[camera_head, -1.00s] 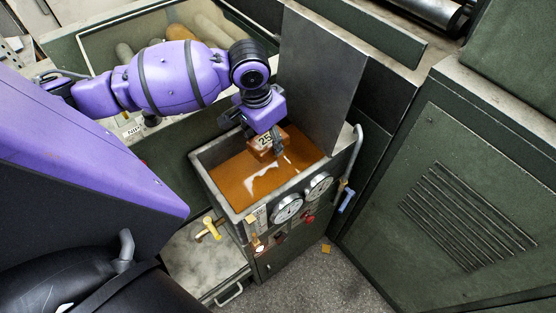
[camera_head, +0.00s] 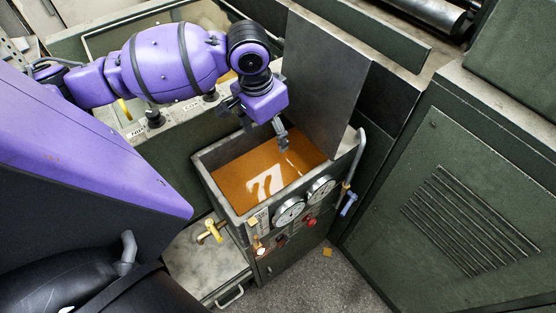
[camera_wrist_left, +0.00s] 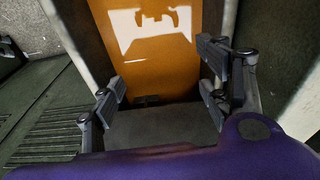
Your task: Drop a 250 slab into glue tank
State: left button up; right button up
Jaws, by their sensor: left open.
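The glue tank (camera_head: 216,194) is an open grey metal box filled with amber-brown glue (camera_head: 235,172). The glue's surface carries bright white reflections. My left gripper (camera_head: 258,122) is over the back part of the tank, fingers spread, with nothing between them. In the left wrist view the gripper (camera_wrist_left: 163,92) is also open, with the glue (camera_wrist_left: 160,70) beyond the fingertips. No slab shows in either current view; the glue is opaque, so anything under its surface is hidden. My right gripper is out of view.
A tall metal plate (camera_head: 325,85) stands at the tank's back right. Gauges (camera_head: 289,211) and a bent pipe handle (camera_head: 356,155) are on its front and right side. A green vented cabinet (camera_head: 465,215) stands at right. A yellow valve (camera_head: 211,231) sits at the tank's left.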

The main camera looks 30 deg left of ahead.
pick_arm(q)
notch_tip(320, 180, up, 8)
jog(key=s, duration=0.1)
jog(key=shift+a, duration=0.2)
jog(key=shift+s, duration=0.1)
dwell(0.3)
